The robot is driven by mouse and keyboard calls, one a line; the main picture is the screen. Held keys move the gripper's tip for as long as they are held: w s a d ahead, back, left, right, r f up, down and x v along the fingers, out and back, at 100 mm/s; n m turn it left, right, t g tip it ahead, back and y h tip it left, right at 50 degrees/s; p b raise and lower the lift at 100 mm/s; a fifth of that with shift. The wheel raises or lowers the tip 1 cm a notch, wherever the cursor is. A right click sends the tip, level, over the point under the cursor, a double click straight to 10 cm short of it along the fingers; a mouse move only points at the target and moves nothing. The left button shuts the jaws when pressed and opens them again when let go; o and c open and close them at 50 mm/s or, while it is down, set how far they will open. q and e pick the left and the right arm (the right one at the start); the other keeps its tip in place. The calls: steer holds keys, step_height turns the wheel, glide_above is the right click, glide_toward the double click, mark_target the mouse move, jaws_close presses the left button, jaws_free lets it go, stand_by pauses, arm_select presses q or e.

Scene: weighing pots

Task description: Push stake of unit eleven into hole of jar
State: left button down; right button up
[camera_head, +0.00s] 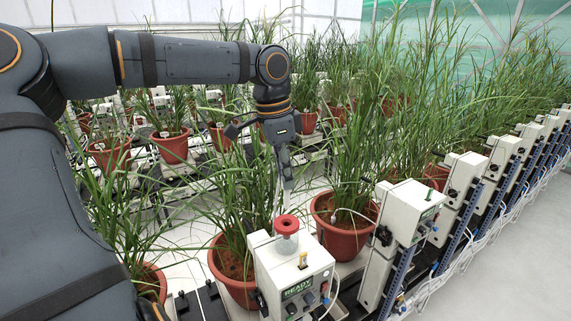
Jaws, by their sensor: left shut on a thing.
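A white unit (276,269) with a screen reading READY stands in the front middle. My left gripper (286,172) comes down from above and is shut on a thin pale stake (288,186), which points down roughly upright above the jar. I cannot read a number eleven on the unit. My right gripper is out of view.
Red-brown pots (345,238) with tall grassy plants stand close on both sides of the unit. A second white unit (410,212) stands to the right, with a row of units running back. The grey floor (520,255) at right is clear.

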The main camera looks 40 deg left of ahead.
arm_select(q)
steer(key=f, duration=0.3)
steer(key=shift+w+a+f, duration=0.25)
steer(key=shift+w, duration=0.1)
steer(key=shift+s+d+f, duration=0.1)
steer(key=shift+s+d, duration=0.1)
steer(key=shift+f, duration=0.25)
steer(key=shift+w+a, duration=0.15)
steer(key=shift+a, duration=0.05)
steer(key=shift+d, duration=0.15)
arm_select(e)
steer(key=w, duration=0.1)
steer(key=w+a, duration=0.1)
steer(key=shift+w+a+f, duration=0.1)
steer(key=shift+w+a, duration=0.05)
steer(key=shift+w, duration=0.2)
